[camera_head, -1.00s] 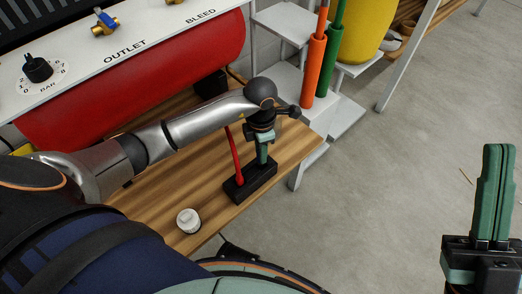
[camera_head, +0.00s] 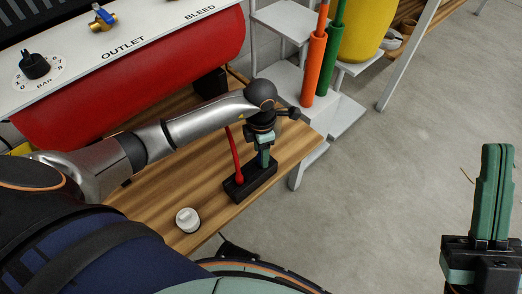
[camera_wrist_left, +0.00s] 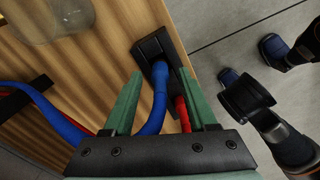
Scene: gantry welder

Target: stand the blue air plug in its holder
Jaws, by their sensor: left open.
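The black holder (camera_head: 238,192) lies on the wooden bench; it also shows in the left wrist view (camera_wrist_left: 150,46). In the left wrist view the blue air plug (camera_wrist_left: 160,72), with its blue hose, stands at the holder, its lower end apparently in a socket. My left gripper (camera_wrist_left: 161,76) is open, its green fingers on either side of the blue plug. In the head view my left gripper (camera_head: 265,158) points down over the holder and hides the blue plug. A red hose (camera_head: 235,158) rises from the holder beside it. My right gripper (camera_head: 494,148) is shut and empty over the floor.
A round white fitting (camera_head: 187,219) sits near the bench's front edge. A large red tank (camera_head: 130,85) and a white panel (camera_head: 140,38) stand behind the bench. Orange (camera_head: 313,65) and green (camera_head: 329,65) tubes stand at white shelving. The floor at right is clear.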

